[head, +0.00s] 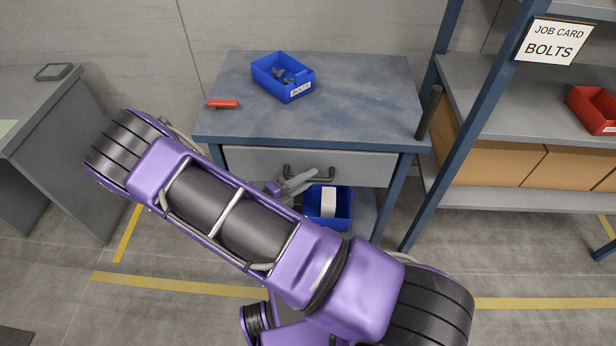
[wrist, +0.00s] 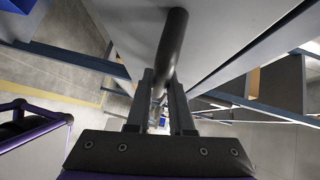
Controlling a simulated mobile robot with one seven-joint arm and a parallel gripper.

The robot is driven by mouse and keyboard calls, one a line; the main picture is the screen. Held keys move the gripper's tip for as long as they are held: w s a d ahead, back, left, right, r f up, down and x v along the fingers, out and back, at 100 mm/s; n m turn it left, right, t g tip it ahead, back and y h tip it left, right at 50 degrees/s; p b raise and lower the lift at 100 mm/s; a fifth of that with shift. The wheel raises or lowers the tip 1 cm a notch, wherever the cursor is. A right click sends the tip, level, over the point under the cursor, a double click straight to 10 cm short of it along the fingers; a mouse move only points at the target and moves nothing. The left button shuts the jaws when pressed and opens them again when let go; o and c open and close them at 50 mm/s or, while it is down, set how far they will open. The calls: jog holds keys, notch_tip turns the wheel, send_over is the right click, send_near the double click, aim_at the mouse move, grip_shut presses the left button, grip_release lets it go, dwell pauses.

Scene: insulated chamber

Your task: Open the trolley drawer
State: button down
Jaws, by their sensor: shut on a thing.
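The trolley (head: 350,90) has a blue-grey top and blue legs. Its grey drawer front (head: 250,163) sits just under the top and looks about flush with the frame; a small gap cannot be told. The dark bar handle (head: 326,176) is on the middle of the drawer front. My gripper (head: 302,180) reaches the handle from the front left and is shut on it. In the wrist view, the black handle (wrist: 175,38) runs between the two fingers of my gripper (wrist: 161,85). My arm hides the lower left of the trolley.
A blue bolts bin (head: 283,77) and a red-handled tool (head: 222,103) lie on the trolley top. A dark upright post (head: 429,112) stands at its right corner. A blue bin (head: 340,222) sits on the lower shelf. A rack (head: 500,90) stands close on the right, a grey bench (head: 40,110) on the left.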

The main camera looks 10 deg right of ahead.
jog(key=s+a+p, duration=0.1)
jog(key=s+a, duration=0.2)
jog(key=s, duration=0.8)
jog(key=s+a+p, duration=0.2)
jog(key=s+a, duration=0.2)
jog(key=s, duration=0.7)
jog(key=shift+s+a, duration=0.15)
jog(key=shift+s, duration=0.15)
jog(key=c, duration=0.8)
grip_release()
jog(key=shift+a, duration=0.1)
jog(key=v, duration=1.7)
jog(key=shift+s+b, duration=0.15)
jog(key=shift+b, duration=0.2)
jog(key=shift+a+r, duration=0.1)
